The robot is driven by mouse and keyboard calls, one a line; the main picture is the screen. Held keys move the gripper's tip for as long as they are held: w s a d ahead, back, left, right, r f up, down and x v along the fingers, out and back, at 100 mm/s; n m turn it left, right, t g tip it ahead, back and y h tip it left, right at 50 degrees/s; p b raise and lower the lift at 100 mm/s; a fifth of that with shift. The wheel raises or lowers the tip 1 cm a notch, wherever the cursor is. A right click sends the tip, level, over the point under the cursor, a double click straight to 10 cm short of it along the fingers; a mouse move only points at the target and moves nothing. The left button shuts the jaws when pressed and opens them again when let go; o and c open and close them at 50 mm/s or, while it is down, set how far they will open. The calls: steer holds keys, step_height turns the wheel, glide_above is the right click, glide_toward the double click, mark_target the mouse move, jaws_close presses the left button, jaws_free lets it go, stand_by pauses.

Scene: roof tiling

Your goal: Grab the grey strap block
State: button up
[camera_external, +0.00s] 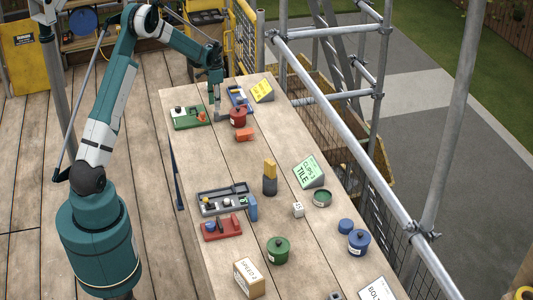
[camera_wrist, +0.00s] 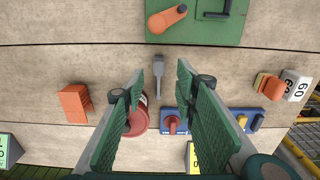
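A small grey block with a thin strap-like tail (camera_wrist: 158,68) lies on the wooden table in the wrist view, in the gap between my fingertips as seen from above. It also shows in the external view (camera_external: 222,117), just below my gripper (camera_external: 217,104). My gripper (camera_wrist: 160,73) is open in the wrist view, with one green-padded finger on each side of the block. I see no contact between the fingers and the block. The remaining height above it is hard to judge.
A red lidded pot (camera_external: 238,117) stands close beside the block, near one finger. A green board (camera_external: 190,118), a blue board (camera_wrist: 233,121) and an orange block (camera_external: 245,134) surround the spot. Scaffold rails (camera_external: 330,130) run along the table's right side.

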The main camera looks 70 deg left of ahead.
mark_target(217, 112)
steer(key=shift+f, duration=1.25)
steer(key=shift+f, duration=0.1)
steer(key=shift+d+f, duration=0.1)
steer(key=shift+f, duration=2.4)
jaws_close()
